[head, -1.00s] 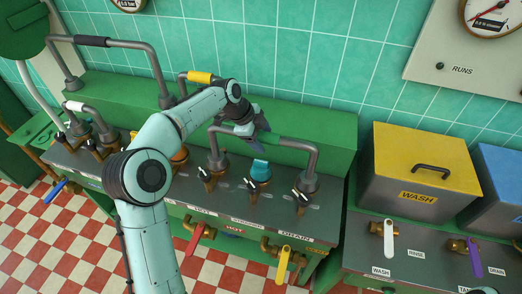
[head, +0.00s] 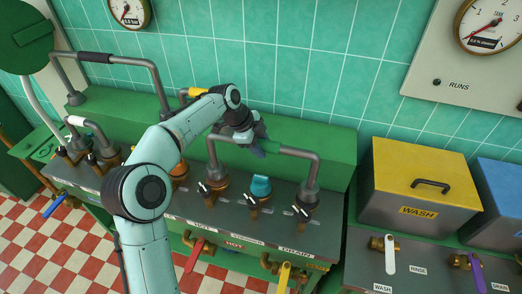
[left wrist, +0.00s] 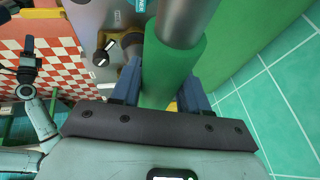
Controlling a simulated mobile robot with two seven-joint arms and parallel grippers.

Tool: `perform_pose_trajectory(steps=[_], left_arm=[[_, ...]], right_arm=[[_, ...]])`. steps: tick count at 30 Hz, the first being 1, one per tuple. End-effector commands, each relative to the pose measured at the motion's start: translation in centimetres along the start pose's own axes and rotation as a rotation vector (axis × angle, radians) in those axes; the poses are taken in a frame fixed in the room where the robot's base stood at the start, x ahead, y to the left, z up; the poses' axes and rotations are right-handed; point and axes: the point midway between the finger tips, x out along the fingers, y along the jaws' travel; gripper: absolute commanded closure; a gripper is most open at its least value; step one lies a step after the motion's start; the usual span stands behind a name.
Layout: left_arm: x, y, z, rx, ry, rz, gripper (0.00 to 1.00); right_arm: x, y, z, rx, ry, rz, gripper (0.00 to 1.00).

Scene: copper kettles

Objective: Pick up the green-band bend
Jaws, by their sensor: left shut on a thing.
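The green-band bend (head: 299,153) is a grey pipe with two downturned legs and a green sleeve in the middle. In the head view its legs are over the two outer fittings of the right-hand valve group; I cannot tell whether their ends are clear. My left gripper (head: 257,146) is over its middle. In the left wrist view the left gripper (left wrist: 168,92) is shut on the green sleeve (left wrist: 173,68), one finger on each side. My right gripper (left wrist: 28,68) shows small at the left of that view; its jaws are unclear.
A yellow-lidded wash box (head: 424,180) stands to the right. A teal-topped valve (head: 260,187) sits between the bend's legs. A yellow-band bend (head: 190,93) and a black-band bend (head: 97,58) stand to the left. The tiled wall (head: 310,70) is close behind.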

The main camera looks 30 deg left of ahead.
Motion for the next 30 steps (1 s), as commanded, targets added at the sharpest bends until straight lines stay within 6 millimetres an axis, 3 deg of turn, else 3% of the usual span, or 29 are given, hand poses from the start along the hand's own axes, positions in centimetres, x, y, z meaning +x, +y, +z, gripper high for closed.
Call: perform_pose_trajectory(steps=[1, 9, 12, 15, 24, 30], left_arm=[[-1.6, -0.7, -0.8, 0.005, 0.003, -0.014, 1.00], [-8.4, -2.8, -3.7, 0.006, 0.005, -0.018, 1.00], [-10.9, -3.5, -4.7, 0.008, 0.005, -0.019, 1.00], [-12.4, -3.8, -5.4, 0.006, 0.006, -0.014, 1.00], [-14.6, -4.3, -6.2, 0.004, 0.004, -0.008, 1.00], [-15.0, -4.4, -6.3, 0.002, 0.003, -0.007, 1.00]], right_arm=[[-0.5, -0.3, -0.4, -0.002, 0.005, -0.002, 0.57], [-2.9, -1.9, -2.5, -0.011, 0.032, -0.011, 0.57], [-3.9, -2.6, -3.6, -0.016, 0.046, -0.016, 0.57], [-3.8, -2.5, -3.4, -0.016, 0.044, -0.015, 0.57], [-3.6, -2.4, -3.2, -0.014, 0.040, -0.014, 0.57], [-3.6, -2.4, -3.2, -0.014, 0.041, -0.014, 0.57]])
